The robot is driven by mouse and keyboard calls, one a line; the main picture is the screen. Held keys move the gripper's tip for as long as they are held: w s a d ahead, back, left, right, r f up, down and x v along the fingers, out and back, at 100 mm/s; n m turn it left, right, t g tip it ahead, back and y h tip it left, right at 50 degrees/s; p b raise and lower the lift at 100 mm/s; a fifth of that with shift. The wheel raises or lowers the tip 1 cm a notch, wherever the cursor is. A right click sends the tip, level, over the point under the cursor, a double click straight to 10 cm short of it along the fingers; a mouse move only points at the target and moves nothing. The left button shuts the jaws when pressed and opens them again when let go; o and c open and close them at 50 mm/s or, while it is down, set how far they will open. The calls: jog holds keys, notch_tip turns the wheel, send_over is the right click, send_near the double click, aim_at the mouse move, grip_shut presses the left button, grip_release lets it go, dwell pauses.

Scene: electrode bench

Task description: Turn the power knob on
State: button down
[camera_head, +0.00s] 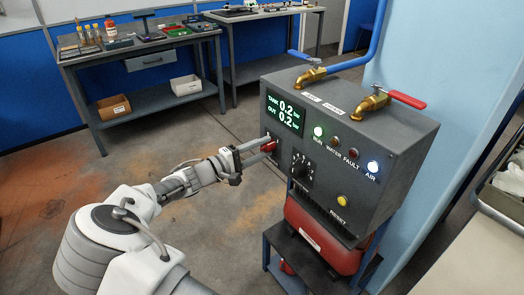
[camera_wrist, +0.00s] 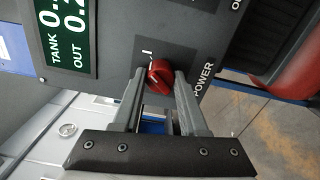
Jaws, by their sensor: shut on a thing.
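The red power knob (camera_wrist: 160,76) is on the dark front panel, beside the word POWER and a small white line mark, in the wrist view. My gripper (camera_wrist: 157,88) is shut on it, one finger on each side. In the head view the red knob (camera_head: 269,147) shows at the left side of the grey control box (camera_head: 400,160), below the display, with my gripper (camera_head: 266,144) reaching it from the left. The fingers partly hide the knob, and its exact pointing direction is hard to tell.
The display (camera_head: 285,112) reads TANK 0.2 and OUT 0.2. A black selector (camera_head: 302,170) and a yellow RESET button (camera_head: 341,201) are near the knob. Brass valves (camera_head: 372,101) stand on top.

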jog(key=shift+m, duration=0.7)
jog(key=shift+c, duration=2.2)
grip_release()
jog(key=p+v, duration=0.2)
jog(key=v, duration=1.5)
jog(key=shift+s+a, duration=0.2)
jog(key=shift+a, duration=0.05)
jog(key=shift+d, duration=0.15)
